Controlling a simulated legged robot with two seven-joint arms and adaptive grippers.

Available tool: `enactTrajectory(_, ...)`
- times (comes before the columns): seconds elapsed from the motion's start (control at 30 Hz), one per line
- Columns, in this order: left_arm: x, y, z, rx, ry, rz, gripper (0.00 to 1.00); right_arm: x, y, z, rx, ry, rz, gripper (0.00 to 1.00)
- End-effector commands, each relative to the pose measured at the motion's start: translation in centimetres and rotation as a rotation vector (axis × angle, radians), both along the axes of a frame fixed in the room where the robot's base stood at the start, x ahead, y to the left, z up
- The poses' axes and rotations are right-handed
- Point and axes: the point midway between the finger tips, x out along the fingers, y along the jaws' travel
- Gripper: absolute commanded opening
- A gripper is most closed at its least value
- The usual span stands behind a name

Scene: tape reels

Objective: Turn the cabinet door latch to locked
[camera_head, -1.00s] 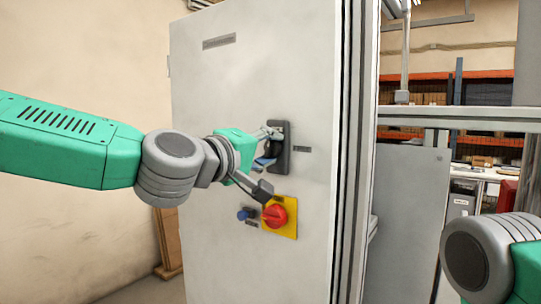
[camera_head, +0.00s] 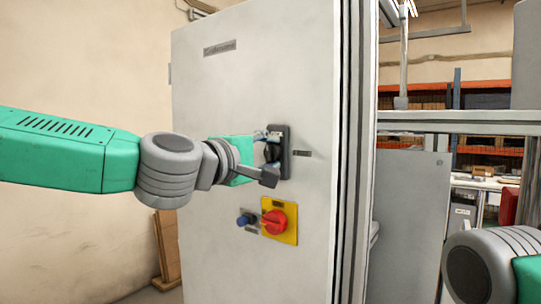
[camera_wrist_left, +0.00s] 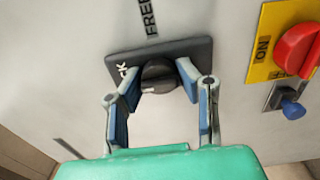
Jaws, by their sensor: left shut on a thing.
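The cabinet door (camera_head: 225,100) is a pale grey upright panel. Its latch has a dark plate (camera_head: 285,165) and a round black knob (camera_wrist_left: 158,72). In the left wrist view the plate (camera_wrist_left: 203,48) carries white letters ending in "CK" at its left end, and "FREE" is printed on the door above it. My left gripper (camera_wrist_left: 157,80) has a blue-padded finger on each side of the knob and is shut on it. In the head view the left gripper (camera_head: 271,153) partly hides the knob. My right gripper is out of view; only part of that arm shows.
Below the latch are a red rotary switch (camera_head: 274,221) on a yellow plate and a small blue knob (camera_head: 243,220). The door's metal frame (camera_head: 352,200) stands to the right. Shelving and a bench are farther back.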

Motion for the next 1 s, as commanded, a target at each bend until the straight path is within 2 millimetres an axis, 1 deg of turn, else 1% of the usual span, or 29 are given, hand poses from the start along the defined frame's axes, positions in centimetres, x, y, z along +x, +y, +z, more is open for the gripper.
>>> enactTrajectory(0.03,0.0,-0.1,-0.9,0.007,0.013,-0.004,0.0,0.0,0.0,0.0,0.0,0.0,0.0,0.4)
enactTrajectory(0.17,0.0,-0.1,-0.9,0.008,0.014,-0.004,0.0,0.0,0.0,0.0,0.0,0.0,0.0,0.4)
enactTrajectory(0.2,0.0,-0.1,-0.9,0.008,0.014,-0.004,0.43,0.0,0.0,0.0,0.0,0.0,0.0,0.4)
enactTrajectory(0.23,0.0,-0.1,-0.8,0.007,0.013,-0.004,0.49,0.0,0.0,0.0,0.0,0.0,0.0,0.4)
enactTrajectory(0.53,-0.2,0.0,-0.3,0.004,0.004,-0.002,0.49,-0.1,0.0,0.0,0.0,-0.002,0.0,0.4)
enactTrajectory(0.67,-1.0,0.6,-0.2,0.003,0.003,-0.002,0.49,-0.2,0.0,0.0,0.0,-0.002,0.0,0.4)
enactTrajectory(0.77,-2.3,1.7,-0.2,0.003,0.003,-0.001,0.49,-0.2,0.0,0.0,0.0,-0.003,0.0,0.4)
enactTrajectory(1.0,-6.4,4.8,-0.3,0.004,0.005,-0.002,0.49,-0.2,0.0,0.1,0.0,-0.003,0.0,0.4)
